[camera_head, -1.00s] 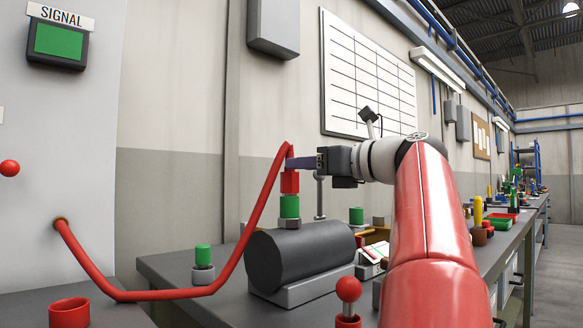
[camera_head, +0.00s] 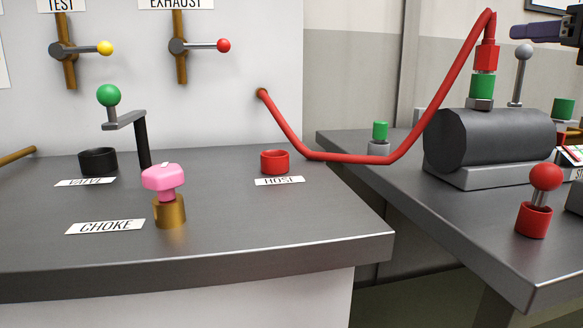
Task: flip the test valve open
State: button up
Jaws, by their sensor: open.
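The test valve is a lever on a brown vertical pipe on the grey panel, under the partly cut-off TEST sign (camera_head: 61,4). Its lever with a yellow ball (camera_head: 105,48) points level to the right. My gripper (camera_head: 514,32) is at the upper right edge, far from the valve. It is open and empty, just right of the red hose's upper fitting (camera_head: 487,55), with a small gap in the picture. Most of my arm is out of view.
The exhaust lever with a red ball (camera_head: 223,45) sits right of the test valve. Below stand a green-knobbed crank (camera_head: 108,96) and a pink choke knob (camera_head: 163,182). The red hose (camera_head: 350,158) runs from the panel to a green coupling (camera_head: 482,86) on the dark cylinder (camera_head: 490,137).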

aim_at(56, 50)
jog(key=k+l, duration=0.2)
jog(key=k, duration=0.25)
jog(key=k+l, duration=0.15)
jog(key=k, duration=0.25)
